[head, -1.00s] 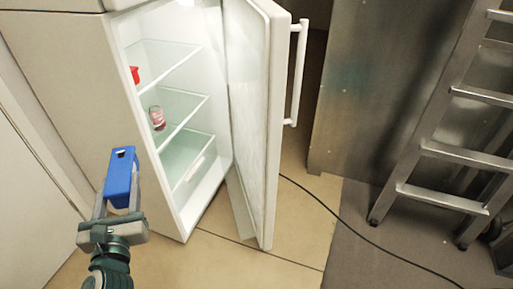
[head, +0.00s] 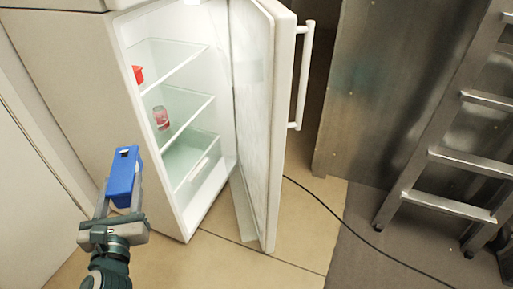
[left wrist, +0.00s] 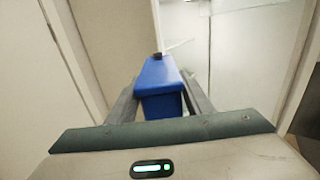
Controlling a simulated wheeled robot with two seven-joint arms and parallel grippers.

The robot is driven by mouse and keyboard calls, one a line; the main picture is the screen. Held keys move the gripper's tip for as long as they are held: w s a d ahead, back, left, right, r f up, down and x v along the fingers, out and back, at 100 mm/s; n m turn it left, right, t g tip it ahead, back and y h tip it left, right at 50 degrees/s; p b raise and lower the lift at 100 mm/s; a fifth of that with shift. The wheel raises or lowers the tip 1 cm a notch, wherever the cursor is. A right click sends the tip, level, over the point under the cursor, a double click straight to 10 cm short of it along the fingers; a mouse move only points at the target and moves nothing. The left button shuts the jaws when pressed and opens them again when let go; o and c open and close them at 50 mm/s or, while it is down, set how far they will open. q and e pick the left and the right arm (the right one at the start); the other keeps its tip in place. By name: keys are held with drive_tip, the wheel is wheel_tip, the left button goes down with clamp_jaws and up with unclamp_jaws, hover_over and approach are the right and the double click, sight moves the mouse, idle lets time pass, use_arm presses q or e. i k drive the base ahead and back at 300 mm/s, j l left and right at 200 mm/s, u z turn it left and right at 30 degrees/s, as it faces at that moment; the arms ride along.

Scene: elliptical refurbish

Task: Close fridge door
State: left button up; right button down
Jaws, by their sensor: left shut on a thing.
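The fridge (head: 75,85) stands open at the left of the head view. Its door (head: 262,130) is hinged at the far right side of the opening and swung out wide, with a long white handle (head: 304,75) on its outer face. My left gripper (head: 122,195) is shut on a blue box-like object (head: 123,175), in front of the fridge's left side and apart from the door. The blue object also shows between the fingers in the left wrist view (left wrist: 162,88). My right gripper is in neither view.
Glass shelves inside hold a jar (head: 161,117) and a red item (head: 138,74). A metal cabinet (head: 380,100) and a ladder (head: 450,160) stand to the right. A black cable (head: 340,217) crosses the floor. Tiled floor (head: 215,262) before the fridge is clear.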

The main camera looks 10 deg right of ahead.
sight(264, 33)
drive_tip(key=i+l+u, duration=0.25)
drive_tip(key=l, duration=0.35)
drive_tip(key=i+l+u, duration=0.1)
drive_tip(key=i+l, duration=0.2)
drive_tip(key=i+l+u, duration=0.1)
drive_tip(key=l, duration=0.3)
drive_tip(key=i+l+u, duration=0.1)
drive_tip(key=l, duration=0.25)
drive_tip(key=i, duration=0.1)
